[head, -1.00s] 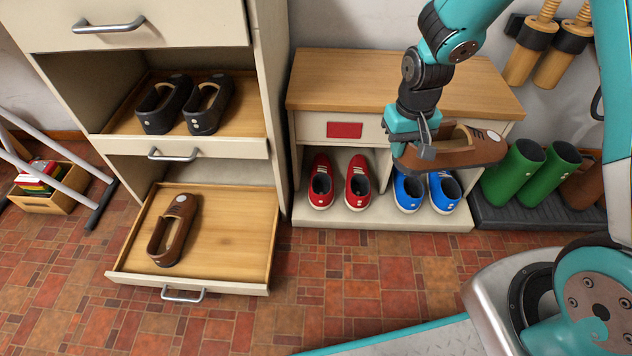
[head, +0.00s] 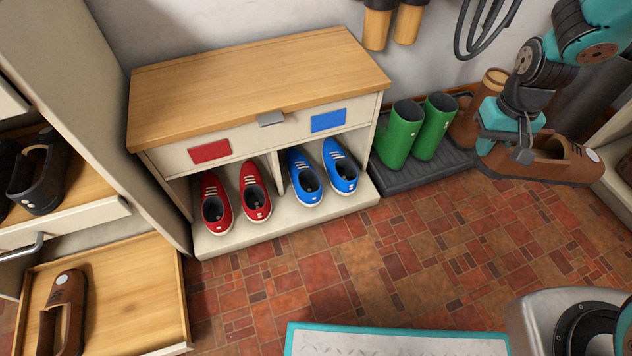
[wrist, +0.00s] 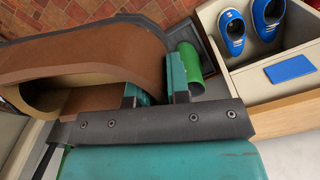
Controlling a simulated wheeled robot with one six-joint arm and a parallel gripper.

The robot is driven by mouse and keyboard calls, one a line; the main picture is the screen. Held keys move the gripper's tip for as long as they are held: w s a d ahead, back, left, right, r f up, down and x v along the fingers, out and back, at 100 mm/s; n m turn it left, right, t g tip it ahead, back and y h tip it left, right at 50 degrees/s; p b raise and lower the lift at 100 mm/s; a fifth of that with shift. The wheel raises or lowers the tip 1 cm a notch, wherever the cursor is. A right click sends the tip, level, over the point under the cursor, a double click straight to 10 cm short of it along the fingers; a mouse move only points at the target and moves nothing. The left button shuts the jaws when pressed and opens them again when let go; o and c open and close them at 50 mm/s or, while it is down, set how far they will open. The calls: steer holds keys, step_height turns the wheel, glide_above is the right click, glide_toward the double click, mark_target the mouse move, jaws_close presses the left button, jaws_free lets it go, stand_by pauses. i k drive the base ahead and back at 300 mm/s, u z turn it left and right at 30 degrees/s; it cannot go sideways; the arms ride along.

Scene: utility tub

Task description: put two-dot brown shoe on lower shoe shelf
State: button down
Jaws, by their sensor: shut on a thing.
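My gripper (head: 515,150) is at the right of the head view, shut on a brown shoe (head: 555,168). The lower shoe shelf (head: 130,295) is pulled out at the lower left, far from my gripper. Another brown shoe (head: 75,318) rests on its left part, with a pale spot near its far end. Bare wood shows to that shoe's right.
The shelf above holds black shoes (head: 38,185). A wooden-topped bench (head: 255,80) with red shoes (head: 255,192) and blue shoes (head: 341,170) stands between cabinet and gripper. Green boots (head: 402,135) stand on a dark tray (head: 400,182). The tiled floor in front is clear.

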mark_target(130, 298)
steer(key=z, duration=1.9)
steer(key=k, duration=2.75)
steer(key=u, duration=1.85)
steer(key=i, duration=0.5)
steer(key=u, duration=0.1)
